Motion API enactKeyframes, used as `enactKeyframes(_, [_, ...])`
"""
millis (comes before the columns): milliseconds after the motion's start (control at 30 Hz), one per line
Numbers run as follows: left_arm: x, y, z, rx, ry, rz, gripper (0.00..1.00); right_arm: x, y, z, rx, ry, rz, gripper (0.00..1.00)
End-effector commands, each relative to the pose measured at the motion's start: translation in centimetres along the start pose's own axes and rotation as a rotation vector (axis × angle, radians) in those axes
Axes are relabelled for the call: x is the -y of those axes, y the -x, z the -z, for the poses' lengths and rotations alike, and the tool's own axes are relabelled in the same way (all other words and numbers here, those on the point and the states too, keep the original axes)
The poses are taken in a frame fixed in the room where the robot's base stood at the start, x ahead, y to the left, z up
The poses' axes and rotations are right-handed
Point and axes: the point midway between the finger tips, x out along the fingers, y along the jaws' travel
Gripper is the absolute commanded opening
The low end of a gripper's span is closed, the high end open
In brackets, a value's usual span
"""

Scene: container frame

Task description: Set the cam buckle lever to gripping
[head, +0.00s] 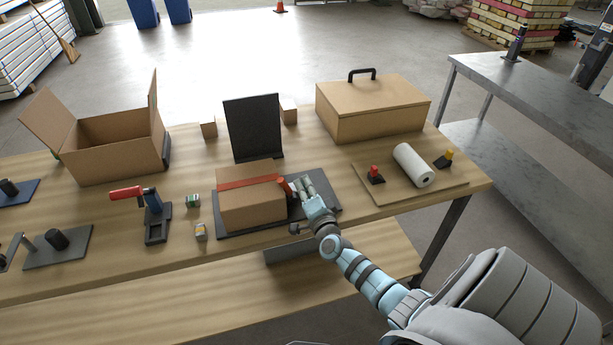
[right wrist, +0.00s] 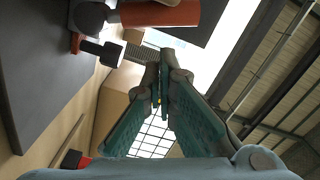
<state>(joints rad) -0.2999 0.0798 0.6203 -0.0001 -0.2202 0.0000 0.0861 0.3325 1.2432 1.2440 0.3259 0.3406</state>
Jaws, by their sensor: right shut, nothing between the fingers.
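A cardboard box (head: 252,208) sits on a dark base board (head: 323,190) on the wooden table. A red strap (head: 247,182) runs across its top. The cam buckle with its orange-red lever (head: 284,188) is at the strap's right end, partly hidden by my gripper. In the right wrist view an orange-red part (right wrist: 165,12), likely the lever, shows at the top, beside a dark bolt. My right gripper (head: 302,184) is just right of the buckle; its fingers (right wrist: 165,75) meet with nothing between them. Whether it touches the lever I cannot tell. My left gripper is out of view.
A black upright panel (head: 252,127) stands behind the box. A red-handled clamp (head: 153,215) and two small blocks are to the left. A board with a white roll (head: 413,165) and a lidded wooden case (head: 371,110) are to the right. An open carton (head: 118,148) stands back left.

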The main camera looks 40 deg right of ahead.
Motion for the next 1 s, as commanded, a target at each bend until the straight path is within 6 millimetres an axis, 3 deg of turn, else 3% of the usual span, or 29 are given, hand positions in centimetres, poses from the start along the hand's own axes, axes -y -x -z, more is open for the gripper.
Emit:
enactKeyframes(100, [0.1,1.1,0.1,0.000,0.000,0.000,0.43,0.7,0.5,1.5,0.011,0.002,0.001,0.00])
enactKeyframes(300, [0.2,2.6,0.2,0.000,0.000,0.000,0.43,0.7,5.6,1.2,0.014,0.001,0.002,0.00])
enactKeyframes(500, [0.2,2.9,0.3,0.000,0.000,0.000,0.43,0.6,9.0,1.1,0.014,0.001,0.004,0.00])
enactKeyframes(700, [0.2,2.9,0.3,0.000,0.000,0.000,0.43,0.5,10.0,1.2,0.012,0.000,0.005,0.00])
enactKeyframes(1000, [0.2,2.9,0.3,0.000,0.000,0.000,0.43,0.5,10.0,1.1,0.012,0.000,0.004,0.00])
